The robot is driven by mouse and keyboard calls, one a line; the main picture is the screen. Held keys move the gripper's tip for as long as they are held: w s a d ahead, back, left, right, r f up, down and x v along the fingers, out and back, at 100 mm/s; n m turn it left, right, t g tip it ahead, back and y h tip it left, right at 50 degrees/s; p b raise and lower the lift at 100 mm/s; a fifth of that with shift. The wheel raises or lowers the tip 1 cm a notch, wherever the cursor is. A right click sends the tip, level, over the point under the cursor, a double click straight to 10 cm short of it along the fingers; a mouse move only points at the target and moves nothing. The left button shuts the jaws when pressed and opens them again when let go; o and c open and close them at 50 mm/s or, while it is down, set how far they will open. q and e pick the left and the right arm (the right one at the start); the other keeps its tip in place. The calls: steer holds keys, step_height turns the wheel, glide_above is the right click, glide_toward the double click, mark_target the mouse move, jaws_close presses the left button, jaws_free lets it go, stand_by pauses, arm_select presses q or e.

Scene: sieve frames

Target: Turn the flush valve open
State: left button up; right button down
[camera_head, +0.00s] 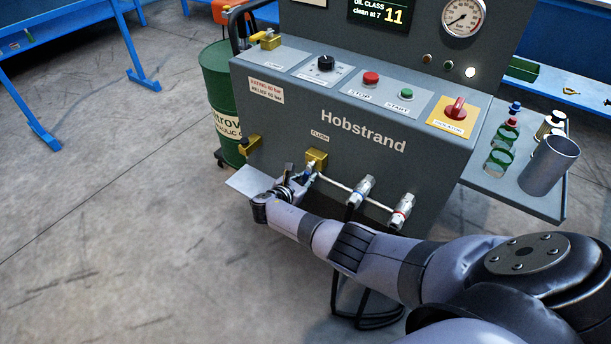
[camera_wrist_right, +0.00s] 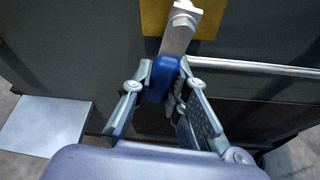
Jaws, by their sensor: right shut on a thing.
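The flush valve (camera_head: 317,157) is a brass block on the front of the grey Hobstrand machine, below a small FLUSH label (camera_head: 320,135). Its flat metal lever (camera_wrist_right: 181,28) has a blue grip (camera_wrist_right: 162,78) at the end. In the wrist view the lever hangs down from the brass body (camera_wrist_right: 155,15), slightly tilted, the blue grip at lower left. My right gripper (camera_head: 298,177) is at the valve, its two fingers (camera_wrist_right: 165,82) on either side of the blue grip and shut on it. The fingers partly hide the grip. My left gripper is not in view.
A metal pipe (camera_head: 340,184) runs right from the valve to two fittings (camera_head: 362,191) (camera_head: 401,211). A grey tray (camera_head: 248,182) juts out at left. Black hoses (camera_head: 368,318) hang below my right arm. A side shelf (camera_head: 530,201) holds bottles and a metal cup (camera_head: 549,165).

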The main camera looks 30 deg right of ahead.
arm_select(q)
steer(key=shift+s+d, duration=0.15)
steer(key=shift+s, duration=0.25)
arm_select(e)
steer(key=shift+s+d+f+n+g, duration=0.2)
steer(key=shift+s+n+g, duration=0.4)
steer(key=shift+n, duration=0.2)
steer(key=c, duration=1.5)
jaws_free()
steer(key=shift+r, duration=0.1)
steer(key=v, duration=1.2)
steer(key=shift+f, duration=0.25)
